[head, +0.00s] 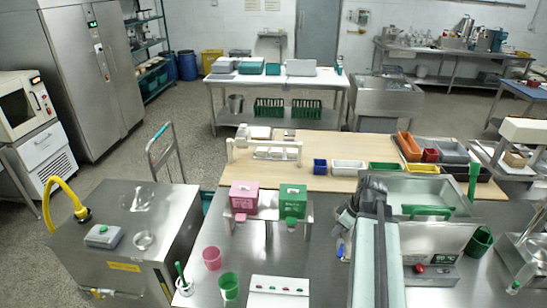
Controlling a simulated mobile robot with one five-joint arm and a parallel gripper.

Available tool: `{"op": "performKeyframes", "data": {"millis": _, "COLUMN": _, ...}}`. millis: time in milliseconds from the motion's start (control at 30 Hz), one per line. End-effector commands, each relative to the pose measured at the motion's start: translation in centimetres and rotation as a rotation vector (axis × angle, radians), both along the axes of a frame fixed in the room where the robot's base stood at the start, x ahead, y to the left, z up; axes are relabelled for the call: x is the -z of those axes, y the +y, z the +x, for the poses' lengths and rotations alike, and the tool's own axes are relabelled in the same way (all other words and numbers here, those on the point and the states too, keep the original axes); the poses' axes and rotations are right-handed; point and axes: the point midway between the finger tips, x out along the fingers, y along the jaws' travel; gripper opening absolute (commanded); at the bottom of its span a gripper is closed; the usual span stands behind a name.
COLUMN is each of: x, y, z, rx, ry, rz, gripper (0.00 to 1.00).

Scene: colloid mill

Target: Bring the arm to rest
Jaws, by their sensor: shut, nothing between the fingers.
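My arm (374,245) rises from the bottom of the head view, right of centre, over the steel worktop (320,262). Its dark end joint is near the front edge of the wooden top. My gripper (346,218) shows small and dark just left of the arm, partly lost against it. It is shut and holds nothing. A steel basin machine (437,240) with a green handle stands directly right of the arm, and the arm hides part of it.
Left of the arm stand a pink box (244,195) and a green box (292,200) on a stand. In front are a pink cup (212,258), a green cup (229,286) and a button panel (279,290). Bins (348,167) line the wooden top.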

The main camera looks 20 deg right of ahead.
Motion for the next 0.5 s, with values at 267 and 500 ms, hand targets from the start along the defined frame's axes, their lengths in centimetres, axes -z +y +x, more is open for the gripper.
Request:
{"op": "performKeyframes", "data": {"millis": 267, "x": 2.2, "y": 11.5, "z": 3.7, "rx": -0.210, "ry": 0.006, "rz": -0.010, "gripper": 0.00}}
{"op": "performKeyframes", "data": {"millis": 500, "x": 5.0, "y": 24.6, "z": 2.9, "rx": -0.216, "ry": 0.136, "rz": -0.065, "gripper": 0.00}}
